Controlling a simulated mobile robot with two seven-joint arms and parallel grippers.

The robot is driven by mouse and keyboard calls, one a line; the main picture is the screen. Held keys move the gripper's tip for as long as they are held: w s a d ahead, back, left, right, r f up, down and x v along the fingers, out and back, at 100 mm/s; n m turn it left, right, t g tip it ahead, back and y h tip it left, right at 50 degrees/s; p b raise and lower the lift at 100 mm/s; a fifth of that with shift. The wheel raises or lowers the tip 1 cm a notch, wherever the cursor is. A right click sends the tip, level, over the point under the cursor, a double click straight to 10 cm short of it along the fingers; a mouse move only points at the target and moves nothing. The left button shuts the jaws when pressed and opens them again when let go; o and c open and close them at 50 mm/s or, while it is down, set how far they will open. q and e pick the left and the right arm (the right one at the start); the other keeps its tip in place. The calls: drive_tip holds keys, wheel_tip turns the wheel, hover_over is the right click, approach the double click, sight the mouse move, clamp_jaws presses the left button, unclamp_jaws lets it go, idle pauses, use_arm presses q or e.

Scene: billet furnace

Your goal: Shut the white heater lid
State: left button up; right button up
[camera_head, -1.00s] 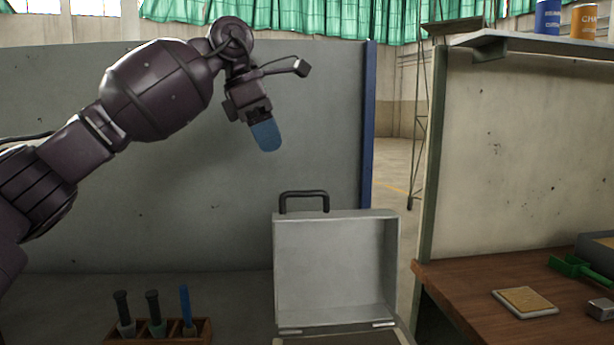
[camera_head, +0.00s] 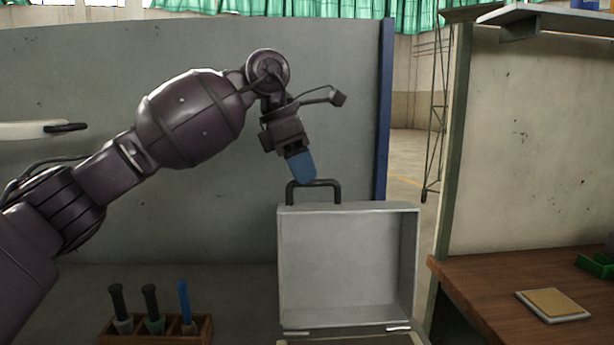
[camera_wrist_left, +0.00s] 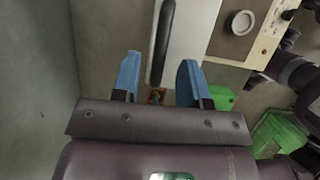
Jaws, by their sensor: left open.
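The white heater lid (camera_head: 347,262) stands raised and open, its hollow inside facing me, hinged at its lower edge. A dark handle (camera_head: 314,184) sticks up from its top edge. My left gripper (camera_head: 303,170) is just above the handle, with blue fingertips pointing down. In the left wrist view the blue fingers (camera_wrist_left: 158,80) are apart and empty. The dark handle (camera_wrist_left: 163,42) lies between and just ahead of them there, and I cannot tell whether they touch it. The heater body is mostly cut off by the lower edge. My right gripper does not show.
A wooden rack (camera_head: 165,330) with several upright handled tools stands left of the heater. A grey wall panel (camera_head: 90,190) is behind. A wooden bench (camera_head: 500,285) with a tan-topped pad (camera_head: 553,304) and a green item (camera_head: 597,265) is at right.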

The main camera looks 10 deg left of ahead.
use_arm(q)
drive_tip(key=shift+x, duration=0.75)
clamp_jaws()
